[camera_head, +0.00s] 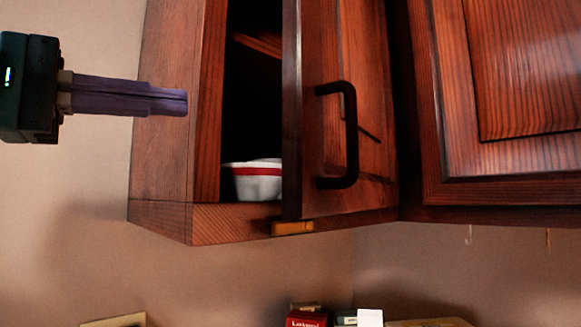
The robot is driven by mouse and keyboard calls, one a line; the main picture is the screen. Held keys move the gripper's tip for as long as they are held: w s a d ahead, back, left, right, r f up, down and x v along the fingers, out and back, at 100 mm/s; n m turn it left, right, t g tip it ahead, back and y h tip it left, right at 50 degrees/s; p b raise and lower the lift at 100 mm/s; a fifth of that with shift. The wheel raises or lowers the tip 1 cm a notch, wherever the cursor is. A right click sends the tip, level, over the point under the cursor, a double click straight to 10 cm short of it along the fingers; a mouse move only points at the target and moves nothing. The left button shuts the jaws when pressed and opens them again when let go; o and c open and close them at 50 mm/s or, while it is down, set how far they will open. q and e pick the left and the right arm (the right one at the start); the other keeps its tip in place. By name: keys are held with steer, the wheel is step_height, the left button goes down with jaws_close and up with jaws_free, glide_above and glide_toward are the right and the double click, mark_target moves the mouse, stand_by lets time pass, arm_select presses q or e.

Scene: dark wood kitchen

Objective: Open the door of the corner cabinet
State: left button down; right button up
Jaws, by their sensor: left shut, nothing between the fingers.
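The corner cabinet (165,120) hangs on the wall in the middle of the head view. Its door (310,100) stands partly open, with a dark gap on its left side. A black bar handle (350,135) is fixed upright on the door's face. Inside, a white bowl with a red band (256,182) shows low in the gap. My left gripper (186,102) comes in from the left, in front of the cabinet's left side. Its fingers are shut together and empty, apart from the door and handle. My right gripper is not in view.
Another wooden cabinet door (520,70) is close on the right. A red box (306,318) and other small items stand at the bottom edge.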

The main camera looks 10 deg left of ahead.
arm_select(q)
steer(key=w+d+m+p, duration=0.1)
steer(key=w+d+p, duration=0.5)
steer(key=p, duration=0.3)
steer(key=shift+w+d+f+y, duration=0.2)
steer(key=shift+w+f+y, duration=0.25)
steer(key=shift+w, duration=0.2)
